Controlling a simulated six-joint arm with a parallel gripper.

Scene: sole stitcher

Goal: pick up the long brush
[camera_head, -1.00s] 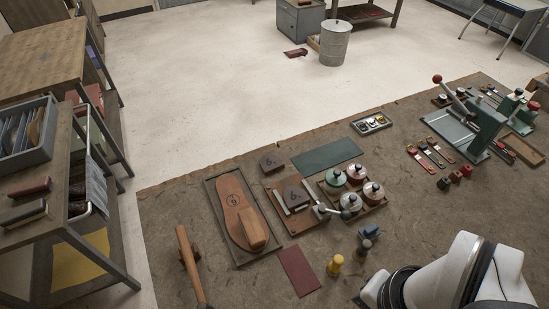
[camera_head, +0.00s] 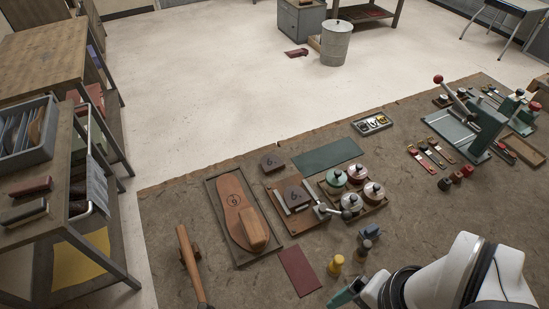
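My white arm comes in from the lower right. A teal part at its end (camera_head: 347,292), seemingly my gripper, shows at the bottom edge, well to the right of the tool and apart from it. The fingers are mostly out of view, so I cannot tell whether they are open.
A dark red strip (camera_head: 299,271) lies between the tool and my arm. A tray with a sole (camera_head: 211,199), jars (camera_head: 350,201), a yellow-topped peg (camera_head: 335,265) and a blue piece (camera_head: 367,241) stand nearby. A green press (camera_head: 481,128) is at the right.

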